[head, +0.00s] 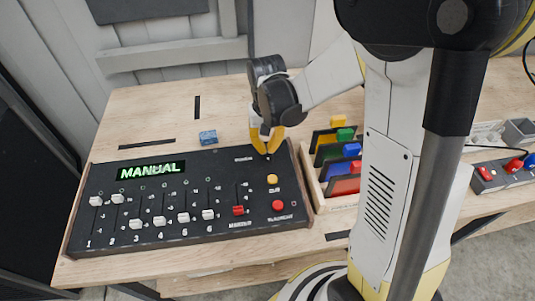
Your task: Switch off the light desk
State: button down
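The light desk (222,176) is a black sloped console on the wooden table. Its green display (151,170) is lit and reads MANUAL. Several white faders (183,217) stand in numbered slots at different heights, and a red master fader (238,210) sits low in its slot. An orange button (272,179) and a red button (278,204) are on its right side. My gripper (267,151) points down at the desk's top right corner, beside a small label too small to read. Its yellow fingertips look close together; whether they touch or hold a control there is hidden.
A blue block (208,137) lies on the table behind the desk. A wooden rack (310,183) with coloured pieces stands close to the desk's right side. A box with red and blue knobs (504,171) is at the far right. The table (150,108) behind the desk is mostly clear.

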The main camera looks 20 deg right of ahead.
jog(key=shift+f, duration=0.25)
jog(key=shift+r, duration=0.1)
jog(key=shift+r+p, duration=2.35)
jog(key=shift+r, duration=1.1)
